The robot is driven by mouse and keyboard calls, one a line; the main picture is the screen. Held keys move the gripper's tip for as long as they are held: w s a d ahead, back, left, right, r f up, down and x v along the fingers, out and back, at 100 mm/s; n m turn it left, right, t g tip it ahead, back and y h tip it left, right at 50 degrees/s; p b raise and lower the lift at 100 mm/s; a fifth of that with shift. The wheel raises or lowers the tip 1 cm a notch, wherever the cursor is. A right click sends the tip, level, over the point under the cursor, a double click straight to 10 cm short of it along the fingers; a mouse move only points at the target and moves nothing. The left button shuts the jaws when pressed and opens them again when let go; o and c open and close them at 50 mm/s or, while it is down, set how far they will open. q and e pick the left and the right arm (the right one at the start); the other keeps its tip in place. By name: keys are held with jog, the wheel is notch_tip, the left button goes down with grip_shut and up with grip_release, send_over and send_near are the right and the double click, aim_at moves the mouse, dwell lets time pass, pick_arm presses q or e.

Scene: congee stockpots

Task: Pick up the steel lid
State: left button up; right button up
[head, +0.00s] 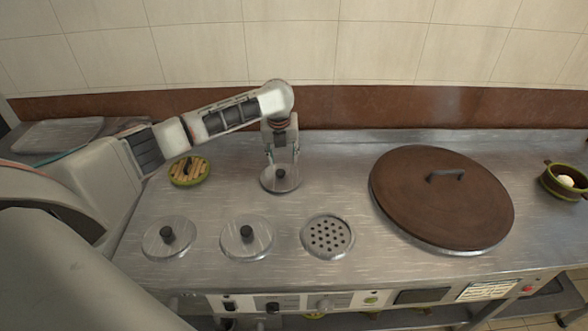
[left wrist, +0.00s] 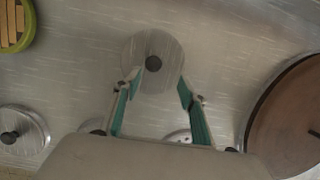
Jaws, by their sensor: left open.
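Three round steel lids with black knobs lie on the steel counter. In the head view, the back lid (head: 268,184) is under my left gripper (head: 282,160), and the other two are the front left lid (head: 155,246) and the front middle lid (head: 236,248). I cannot tell which one the task names. In the left wrist view, my left gripper (left wrist: 160,82) is open and empty. Its fingers spread on either side of the back lid (left wrist: 155,85), whose black knob is visible between and just beyond the tips. I cannot tell the exact height. My right gripper is not in view.
A perforated drain plate (head: 328,236) sits right of the front lids. A large brown lid with a handle (head: 430,210) covers the counter's right part. A green-rimmed round item (head: 190,170) is at left, and a bowl (head: 562,182) is far right.

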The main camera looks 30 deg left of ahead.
aim_at(280, 171)
pick_arm(q)
jog(key=shift+a+f+b, duration=0.3)
jog(key=shift+a+f, duration=0.5)
jog(key=shift+a, duration=0.05)
jog(key=shift+f, duration=0.35)
jog(key=x, duration=0.3)
jog(key=b+x, duration=0.1)
jog(key=shift+d+f, duration=0.2)
jog(key=shift+f, duration=0.05)
jog(key=shift+w+a+f, duration=0.1)
jog(key=shift+f, duration=0.3)
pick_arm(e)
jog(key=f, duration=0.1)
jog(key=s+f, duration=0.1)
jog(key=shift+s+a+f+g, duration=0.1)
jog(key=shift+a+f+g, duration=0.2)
pick_arm(q)
jog(key=shift+r, duration=0.1)
grip_shut()
